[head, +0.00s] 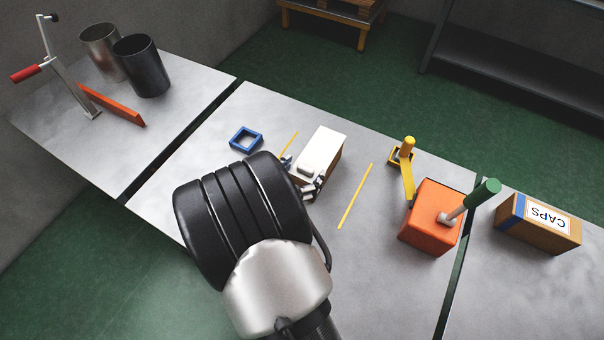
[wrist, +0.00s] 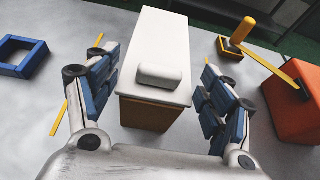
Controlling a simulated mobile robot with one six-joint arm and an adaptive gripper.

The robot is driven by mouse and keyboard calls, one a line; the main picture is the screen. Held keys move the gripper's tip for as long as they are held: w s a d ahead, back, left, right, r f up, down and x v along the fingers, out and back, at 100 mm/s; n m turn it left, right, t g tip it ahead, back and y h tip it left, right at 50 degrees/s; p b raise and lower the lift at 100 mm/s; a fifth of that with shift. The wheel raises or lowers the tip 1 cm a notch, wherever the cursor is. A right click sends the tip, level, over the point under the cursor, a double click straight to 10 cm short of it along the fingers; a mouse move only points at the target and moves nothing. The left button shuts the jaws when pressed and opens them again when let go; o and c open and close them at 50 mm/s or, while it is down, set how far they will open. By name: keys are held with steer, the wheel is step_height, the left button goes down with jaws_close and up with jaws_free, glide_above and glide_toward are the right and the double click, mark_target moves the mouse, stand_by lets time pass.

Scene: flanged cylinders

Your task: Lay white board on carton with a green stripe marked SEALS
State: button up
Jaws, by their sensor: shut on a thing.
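The white board (head: 322,146) is a flat slab with a raised, rounded white grip (wrist: 160,76) near its close end. It lies over a brown carton (wrist: 150,115), whose close side shows below it. I see no green stripe or SEALS marking on this carton; most of its sides are hidden. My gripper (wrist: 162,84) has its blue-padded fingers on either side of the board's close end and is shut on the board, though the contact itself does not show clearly. In the head view my wrist hides part of the scene near the gripper (head: 301,176).
Yellow strips (head: 355,197) lie on the table beside the carton. A blue square frame (head: 246,139) is left. A yellow post with an arm (head: 407,165) and an orange block with a green-handled lever (head: 431,217) stand right. A CAPS carton (head: 538,222) stands farther right.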

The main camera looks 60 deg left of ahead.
steer(key=shift+r, duration=0.1)
steer(key=shift+f, duration=0.25)
steer(key=o, duration=1.1)
steer(key=shift+c, duration=0.2)
steer(key=shift+r, duration=0.1)
steer(key=shift+s+d+r, duration=0.15)
steer(key=shift+s+r, duration=0.1)
steer(key=shift+r, duration=0.05)
steer(key=p+v, duration=0.3)
steer(key=v, duration=0.8)
steer(key=shift+d, duration=0.15)
steer(key=shift+s, duration=0.15)
steer(key=shift+r, duration=0.15)
